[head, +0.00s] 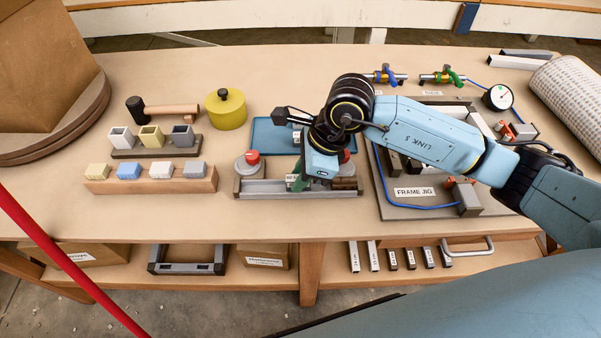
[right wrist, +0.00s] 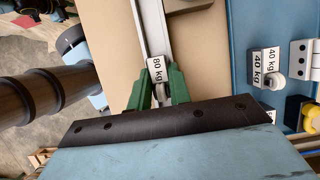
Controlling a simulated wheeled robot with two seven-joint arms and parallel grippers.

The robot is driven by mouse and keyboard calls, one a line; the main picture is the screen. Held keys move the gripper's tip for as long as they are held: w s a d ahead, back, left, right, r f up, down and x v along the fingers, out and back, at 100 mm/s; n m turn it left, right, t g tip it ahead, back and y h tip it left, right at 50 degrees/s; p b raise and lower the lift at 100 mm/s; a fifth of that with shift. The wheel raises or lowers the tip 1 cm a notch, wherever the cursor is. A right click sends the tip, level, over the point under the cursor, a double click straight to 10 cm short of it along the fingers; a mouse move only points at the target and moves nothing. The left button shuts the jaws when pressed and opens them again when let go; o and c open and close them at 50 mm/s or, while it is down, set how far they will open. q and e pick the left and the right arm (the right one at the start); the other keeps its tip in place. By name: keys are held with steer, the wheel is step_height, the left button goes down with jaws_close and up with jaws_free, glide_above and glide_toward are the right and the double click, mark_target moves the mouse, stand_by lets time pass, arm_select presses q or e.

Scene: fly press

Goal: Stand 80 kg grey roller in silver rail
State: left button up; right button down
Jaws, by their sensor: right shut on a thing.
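My right gripper (head: 297,184) is over the silver rail (head: 262,187) at the front of the table. In the right wrist view its green fingers (right wrist: 160,92) are shut on a small roller block (right wrist: 157,69) marked 80 kg, with a grey wheel at its near end. The silver rail (right wrist: 149,22) runs beyond the block in that view. The block is at or just above the rail; I cannot tell whether it rests in it. In the head view, my gripper and wrist hide the block. My left gripper is not in view.
A blue tray (head: 262,135) lies behind the rail, partly under my arm. In the wrist view it holds 40 kg rollers (right wrist: 264,65) and a yellow-wheeled piece (right wrist: 299,112). Red-knobbed posts (head: 250,160) stand by the rail. The frame jig (head: 413,192) is to the right.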

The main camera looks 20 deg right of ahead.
steer(key=shift+f+b, duration=0.35)
steer(key=shift+f, duration=0.05)
stand_by(0.4)
steer(key=shift+s+f, duration=0.15)
steer(key=shift+f, duration=0.05)
steer(key=c, duration=1.2)
jaws_free()
steer(key=shift+f, duration=0.1)
steer(key=shift+s, duration=0.1)
steer(key=shift+c, duration=0.9)
steer(key=shift+r, duration=0.25)
steer(key=shift+o, duration=0.3)
steer(key=shift+r+p, duration=0.25)
steer(key=shift+p, duration=0.05)
steer(key=shift+w+r+p, duration=0.15)
steer(key=shift+r+p, duration=0.8)
steer(key=shift+r, duration=0.7)
steer(key=shift+w+r+p, duration=0.1)
steer(key=shift+r+p, duration=0.85)
steer(key=shift+r, duration=0.7)
